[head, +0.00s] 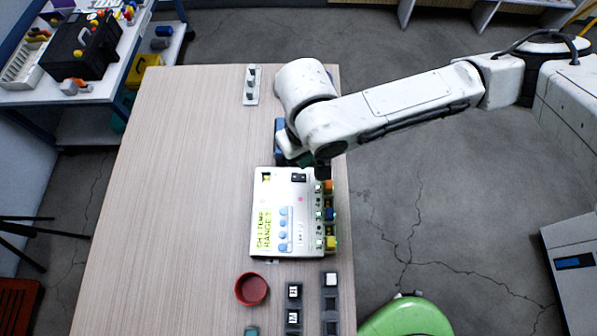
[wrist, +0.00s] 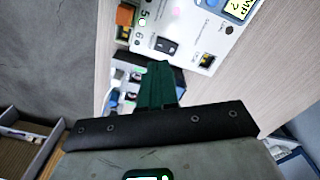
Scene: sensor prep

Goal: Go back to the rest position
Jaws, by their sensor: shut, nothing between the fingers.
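My white arm reaches in from the right in the head view. My gripper (head: 318,170) hangs by the upper right corner of a white instrument panel (head: 263,205), largely hidden by the arm. In the wrist view the dark green fingers of my gripper (wrist: 155,68) are together, with nothing held. The panel (wrist: 185,12) lies beyond the fingertips there; I cannot tell whether they touch it. The panel has a lit yellow display (head: 264,230), blue buttons, a black switch (head: 299,178), and orange, blue and yellow plugs along its right side.
The panel lies on a wooden table (head: 180,170). A red bowl (head: 251,289) and dark holders (head: 293,317) stand in front. A strip with knobs (head: 251,85) lies farther back. A green stool (head: 408,318) stands at the lower right. The table's left side is clear.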

